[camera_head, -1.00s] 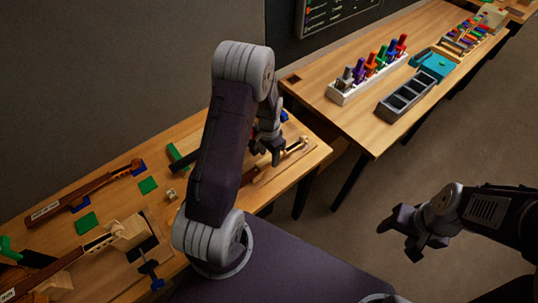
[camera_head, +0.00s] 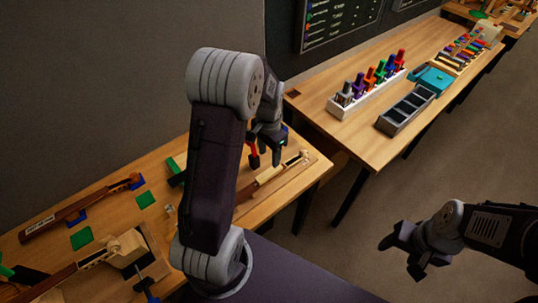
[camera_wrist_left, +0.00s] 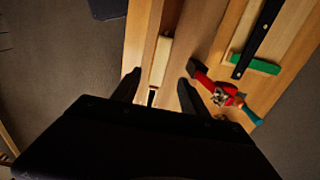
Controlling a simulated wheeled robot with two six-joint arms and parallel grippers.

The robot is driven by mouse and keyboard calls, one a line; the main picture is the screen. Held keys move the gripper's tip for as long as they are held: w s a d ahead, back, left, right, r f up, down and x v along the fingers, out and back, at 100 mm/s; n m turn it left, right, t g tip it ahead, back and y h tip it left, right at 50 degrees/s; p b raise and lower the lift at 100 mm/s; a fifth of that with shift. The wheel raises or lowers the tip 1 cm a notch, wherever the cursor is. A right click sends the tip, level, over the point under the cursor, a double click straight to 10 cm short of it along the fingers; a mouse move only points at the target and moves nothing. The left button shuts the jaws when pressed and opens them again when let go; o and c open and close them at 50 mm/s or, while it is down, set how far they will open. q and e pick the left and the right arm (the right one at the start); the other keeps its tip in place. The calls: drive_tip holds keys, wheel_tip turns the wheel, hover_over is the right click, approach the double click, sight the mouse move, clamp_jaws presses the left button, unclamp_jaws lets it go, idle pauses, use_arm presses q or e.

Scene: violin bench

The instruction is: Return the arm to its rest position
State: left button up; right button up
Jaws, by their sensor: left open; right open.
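My left arm comes up from the lower middle of the head view and bends over the bench. Its gripper (camera_head: 270,153) is partly hidden behind the arm links and hangs above the bench's right end. In the left wrist view the left gripper (camera_wrist_left: 158,82) has its two fingers apart, with nothing held between them. A pale wooden strip (camera_wrist_left: 160,58) lies below and beyond the fingers. My right gripper (camera_head: 400,252) is open and empty over the floor, clear of both tables.
A red tool (camera_wrist_left: 218,90) with a teal end lies on the bench beside the left fingers. The second table holds a white rack (camera_head: 362,95) of coloured-handled tools and a grey tray (camera_head: 406,110).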

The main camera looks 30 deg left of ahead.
idle(0.3)
use_arm(q)
drive_tip(key=s+d+n+t+b, duration=0.1)
drive_tip(key=s+d+n+b, duration=0.1)
drive_tip(key=s+d+n, duration=0.2)
drive_tip(key=s+d, duration=0.3)
drive_tip(key=s, duration=0.5)
drive_tip(key=shift+s+d+n, duration=0.3)
drive_tip(key=shift+s+r, duration=0.1)
drive_tip(key=shift+s, duration=0.05)
